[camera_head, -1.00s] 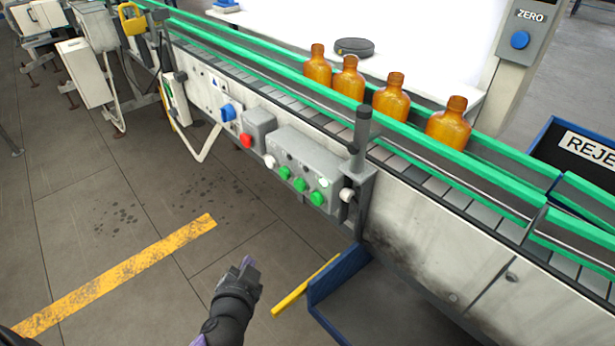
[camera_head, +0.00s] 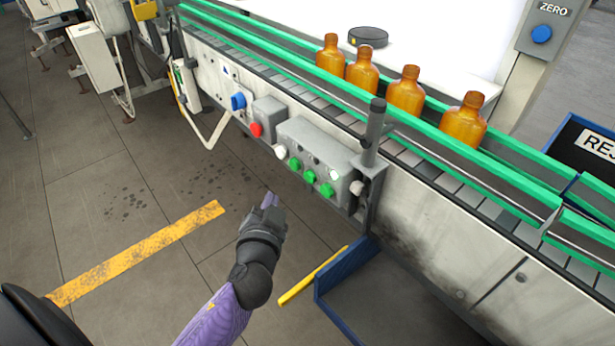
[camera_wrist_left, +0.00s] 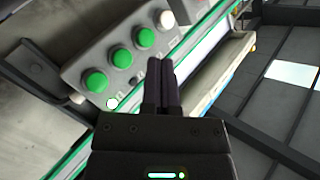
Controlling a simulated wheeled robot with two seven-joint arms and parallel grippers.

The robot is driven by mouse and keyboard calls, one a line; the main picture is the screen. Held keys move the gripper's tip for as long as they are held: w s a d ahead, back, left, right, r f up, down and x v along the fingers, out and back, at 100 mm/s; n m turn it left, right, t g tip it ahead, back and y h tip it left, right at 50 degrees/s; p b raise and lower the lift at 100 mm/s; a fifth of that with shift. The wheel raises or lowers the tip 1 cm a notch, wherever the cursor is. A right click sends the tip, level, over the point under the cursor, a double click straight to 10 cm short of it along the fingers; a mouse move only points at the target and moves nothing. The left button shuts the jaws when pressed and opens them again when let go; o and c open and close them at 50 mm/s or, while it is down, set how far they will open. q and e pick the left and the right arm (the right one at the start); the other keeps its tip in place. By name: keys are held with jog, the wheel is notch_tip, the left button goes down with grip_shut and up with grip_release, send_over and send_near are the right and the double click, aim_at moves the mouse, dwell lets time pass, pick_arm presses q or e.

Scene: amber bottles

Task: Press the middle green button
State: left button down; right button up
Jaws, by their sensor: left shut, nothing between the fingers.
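A grey control box (camera_head: 316,146) on the conveyor's side carries three green buttons in a slanting row. The middle green button (camera_head: 310,177) sits between the upper-left green button (camera_head: 295,164) and the lower-right green button (camera_head: 327,190). My left gripper (camera_head: 270,200) is shut and empty, below and left of the buttons and apart from them in the head view. In the left wrist view the middle green button (camera_wrist_left: 122,58) is left of the shut fingertips (camera_wrist_left: 160,68), with its face fully visible. My right gripper is not in view.
A white button (camera_head: 280,152), a red button (camera_head: 256,129) and a blue knob (camera_head: 238,101) lie left along the panel. A dark post (camera_head: 374,133) stands right of the box. Several amber bottles (camera_head: 405,94) stand on the conveyor. A blue-edged bin (camera_head: 345,270) is below.

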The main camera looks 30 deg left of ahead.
aim_at(310, 177)
pick_arm(q)
jog(key=shift+w+d+b, duration=0.15)
jog(key=shift+w+d, duration=0.2)
jog(key=shift+w, duration=0.5)
jog(key=shift+w+d+b, duration=0.15)
jog(key=shift+w+d, duration=0.25)
jog(key=shift+w, duration=0.5)
jog(key=shift+w+d+b, duration=0.15)
jog(key=shift+w+d, duration=0.2)
jog(key=shift+w, duration=0.5)
jog(key=shift+w, duration=0.15)
jog(key=shift+w+d, duration=0.15)
jog(key=shift+w, duration=0.1)
